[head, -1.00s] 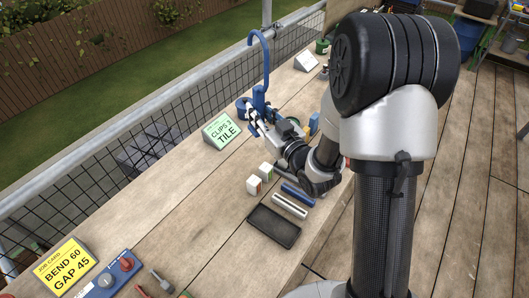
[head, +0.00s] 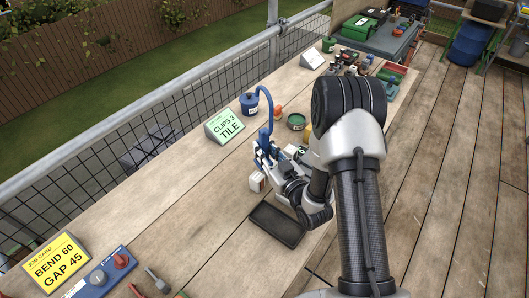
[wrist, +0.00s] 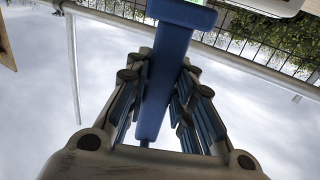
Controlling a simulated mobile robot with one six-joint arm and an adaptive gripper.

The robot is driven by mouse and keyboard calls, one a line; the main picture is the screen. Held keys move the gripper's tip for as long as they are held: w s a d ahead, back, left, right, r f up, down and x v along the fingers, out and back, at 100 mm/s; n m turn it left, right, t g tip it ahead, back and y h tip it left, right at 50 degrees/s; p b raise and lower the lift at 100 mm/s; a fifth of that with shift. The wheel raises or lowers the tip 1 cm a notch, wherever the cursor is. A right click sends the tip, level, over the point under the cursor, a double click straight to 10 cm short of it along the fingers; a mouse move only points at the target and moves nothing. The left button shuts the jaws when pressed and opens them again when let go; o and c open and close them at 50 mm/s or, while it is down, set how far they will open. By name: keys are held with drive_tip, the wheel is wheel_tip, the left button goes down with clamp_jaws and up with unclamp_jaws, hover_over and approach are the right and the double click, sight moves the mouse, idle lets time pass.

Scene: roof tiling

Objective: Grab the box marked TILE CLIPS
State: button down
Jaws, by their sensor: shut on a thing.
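My gripper (head: 267,158) is shut on a blue hooked tool (head: 266,128), whose hook rises above the fingers. In the wrist view the tool's flat blue bar (wrist: 167,75) stands between the two fingers of my gripper (wrist: 160,72). A small white box (head: 257,181) stands on the planks just below my gripper in the head view; its marking is too small to read. A green card (head: 226,126) reading "CLIPS 3 TILE" stands behind and left of my gripper. No box with a readable TILE CLIPS mark shows.
A dark empty tray (head: 276,224) lies in front of the arm. A blue lidded pot (head: 250,104) and a green tin (head: 296,121) stand beyond my gripper. A yellow job card (head: 60,263) is at the lower left.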

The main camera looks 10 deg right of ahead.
drive_tip(key=shift+f+b, duration=0.35)
drive_tip(key=shift+f, duration=0.05)
drive_tip(key=c, duration=1.4)
unclamp_jaws()
drive_tip(key=shift+r, duration=0.15)
